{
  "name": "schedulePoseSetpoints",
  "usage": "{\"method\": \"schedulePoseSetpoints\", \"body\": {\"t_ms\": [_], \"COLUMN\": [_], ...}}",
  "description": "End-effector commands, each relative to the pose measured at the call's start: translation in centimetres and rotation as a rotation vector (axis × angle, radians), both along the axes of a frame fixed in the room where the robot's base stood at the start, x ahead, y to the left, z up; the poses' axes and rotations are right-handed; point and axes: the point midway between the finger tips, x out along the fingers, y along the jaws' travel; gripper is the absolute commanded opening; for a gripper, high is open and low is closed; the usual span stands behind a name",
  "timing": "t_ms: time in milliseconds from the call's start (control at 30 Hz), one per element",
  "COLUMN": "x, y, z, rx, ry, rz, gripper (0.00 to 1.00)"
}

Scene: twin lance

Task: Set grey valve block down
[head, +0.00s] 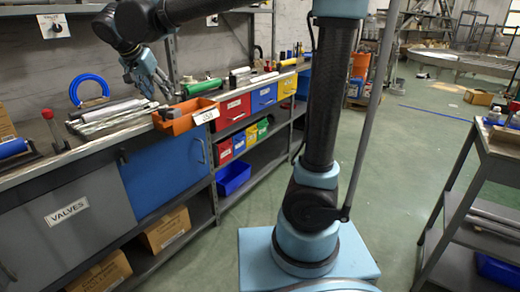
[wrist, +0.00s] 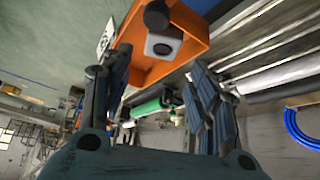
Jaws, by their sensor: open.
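The grey valve block (wrist: 163,45), a small pale block with a dark round opening, shows in the wrist view against the orange bin (wrist: 140,72). A dark round part (wrist: 157,15) shows close beside it. In the head view the orange bin (head: 188,122) sits at the bench's front edge, with small dark and grey shapes at its left end. My gripper (head: 160,93) is above the bench by that end. In the wrist view my gripper (wrist: 158,75) has its fingers spread wide, apart from the block. The block's underside is hidden.
Red, blue and yellow bins (head: 264,97) line the bench to the right. A cart (head: 485,165) stands far right, with open floor between.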

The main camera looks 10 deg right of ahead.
Motion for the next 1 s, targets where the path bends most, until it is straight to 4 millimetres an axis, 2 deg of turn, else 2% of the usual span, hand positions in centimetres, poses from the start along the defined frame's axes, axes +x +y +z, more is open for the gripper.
{"method": "schedulePoseSetpoints", "body": {"t_ms": [167,300,467,700,1000], "x": [1.4,2.3,2.0,-0.2,-5.2], "y": [-5.2,-11.7,-18.7,-27.9,-36.6], "z": [-1.0,-2.4,-4.4,-8.1,-13.6], "rx": [-0.024,-0.049,-0.063,-0.061,-0.029], "ry": [0.046,0.111,0.182,0.273,0.350], "rz": [0.004,0.023,0.053,0.102,0.174], "gripper": [0.55,0.55,0.55,0.55,0.55]}}
